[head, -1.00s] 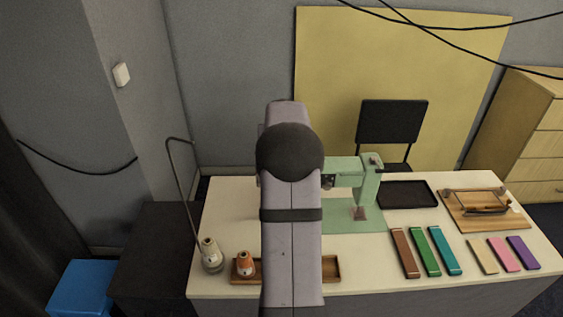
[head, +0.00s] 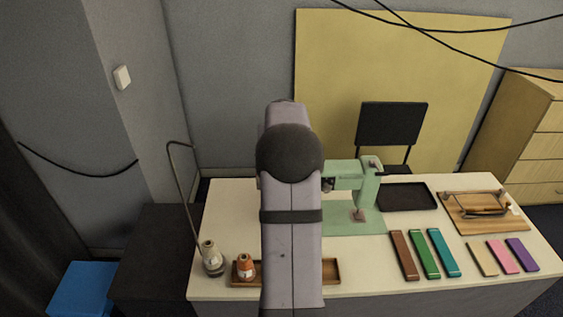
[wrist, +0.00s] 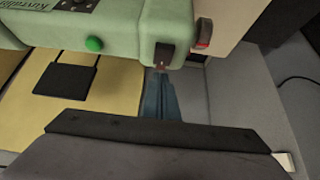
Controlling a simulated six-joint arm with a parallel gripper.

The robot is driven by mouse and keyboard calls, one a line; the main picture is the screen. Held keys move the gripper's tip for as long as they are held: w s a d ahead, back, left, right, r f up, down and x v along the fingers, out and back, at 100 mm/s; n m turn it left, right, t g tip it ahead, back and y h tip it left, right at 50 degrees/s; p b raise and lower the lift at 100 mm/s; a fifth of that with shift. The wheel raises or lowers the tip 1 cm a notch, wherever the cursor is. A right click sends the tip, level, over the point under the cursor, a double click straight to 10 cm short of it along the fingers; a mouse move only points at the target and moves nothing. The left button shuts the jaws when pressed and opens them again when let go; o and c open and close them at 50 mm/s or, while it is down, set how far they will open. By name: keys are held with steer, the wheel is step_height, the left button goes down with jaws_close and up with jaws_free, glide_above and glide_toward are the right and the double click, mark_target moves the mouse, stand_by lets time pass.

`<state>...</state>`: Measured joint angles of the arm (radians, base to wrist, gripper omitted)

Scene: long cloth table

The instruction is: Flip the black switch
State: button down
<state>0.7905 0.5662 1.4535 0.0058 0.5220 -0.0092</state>
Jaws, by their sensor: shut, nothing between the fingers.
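The green sewing machine (head: 352,172) stands on the table, partly hidden behind my arm in the head view. In the wrist view its body (wrist: 120,28) fills the top. A small black switch (wrist: 164,52) sits on the machine's end, with a reddish tip at its lower edge. My gripper (wrist: 160,76) is shut and empty, its bluish fingers pointing at the switch with the tips right by its lower edge. I cannot tell whether they touch. In the head view the gripper and the switch are hidden behind my arm.
Thread cones (head: 211,258) and a wooden tray (head: 330,270) lie near the front. A black tray (head: 406,196), a wooden board (head: 470,225) and several coloured bars (head: 425,252) are on the right.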

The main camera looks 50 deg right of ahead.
step_height(320, 180, up, 5)
steer(key=p, duration=0.3)
steer(key=shift+r, duration=0.2)
stand_by(0.5)
